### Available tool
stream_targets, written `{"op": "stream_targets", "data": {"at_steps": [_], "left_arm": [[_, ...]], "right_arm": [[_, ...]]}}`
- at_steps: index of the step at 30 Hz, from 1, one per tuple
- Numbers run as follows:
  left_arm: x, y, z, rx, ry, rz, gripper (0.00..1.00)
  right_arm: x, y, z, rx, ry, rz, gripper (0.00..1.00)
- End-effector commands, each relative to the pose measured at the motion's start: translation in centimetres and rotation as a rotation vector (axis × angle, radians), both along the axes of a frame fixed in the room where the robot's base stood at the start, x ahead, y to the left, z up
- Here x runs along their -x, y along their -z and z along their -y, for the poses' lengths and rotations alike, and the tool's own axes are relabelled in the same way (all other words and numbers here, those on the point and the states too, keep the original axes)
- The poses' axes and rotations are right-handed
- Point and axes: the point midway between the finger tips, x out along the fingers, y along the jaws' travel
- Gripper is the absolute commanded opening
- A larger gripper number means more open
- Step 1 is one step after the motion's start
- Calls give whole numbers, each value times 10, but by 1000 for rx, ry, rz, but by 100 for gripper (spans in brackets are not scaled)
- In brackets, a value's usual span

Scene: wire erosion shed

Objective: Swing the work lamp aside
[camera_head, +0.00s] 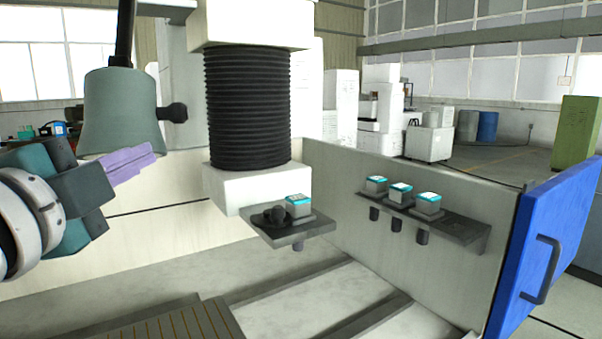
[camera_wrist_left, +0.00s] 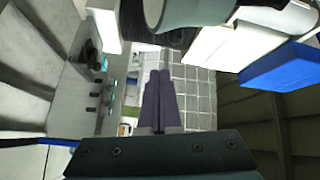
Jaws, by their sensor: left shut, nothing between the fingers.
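The work lamp (camera_head: 122,112) has a grey-green, bell-shaped shade hanging from a dark arm at the upper left of the head view. A dark knob (camera_head: 173,112) sticks out from its right side. My left gripper (camera_head: 148,157) has purple fingers, shut and empty. In the head view they appear at the shade's lower rim, below the knob; I cannot tell whether they touch it. In the left wrist view the shade (camera_wrist_left: 195,12) shows at the top edge, and the shut fingers (camera_wrist_left: 163,80) point away below it. My right gripper is out of view.
A black bellows column (camera_head: 247,108) stands right of the lamp, with a small shelf (camera_head: 290,235) below it. A wall shelf (camera_head: 455,228) carries several teal-topped blocks. A blue door (camera_head: 545,245) stands at the right. The machine bed lies below.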

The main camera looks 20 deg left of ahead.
Motion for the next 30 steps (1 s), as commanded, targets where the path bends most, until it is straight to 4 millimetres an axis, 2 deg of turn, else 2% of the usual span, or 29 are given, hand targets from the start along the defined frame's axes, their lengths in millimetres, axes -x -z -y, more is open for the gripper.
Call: {"op": "stream_targets", "data": {"at_steps": [2,17,20,30], "left_arm": [[-2,4,1,-25,9,14,0],[-7,0,1,-35,14,21,0],[-18,-3,-1,-35,13,20,0],[-80,-8,-12,-34,12,20,0]], "right_arm": [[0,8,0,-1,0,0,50],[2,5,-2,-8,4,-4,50],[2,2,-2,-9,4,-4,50],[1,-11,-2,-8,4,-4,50]]}}
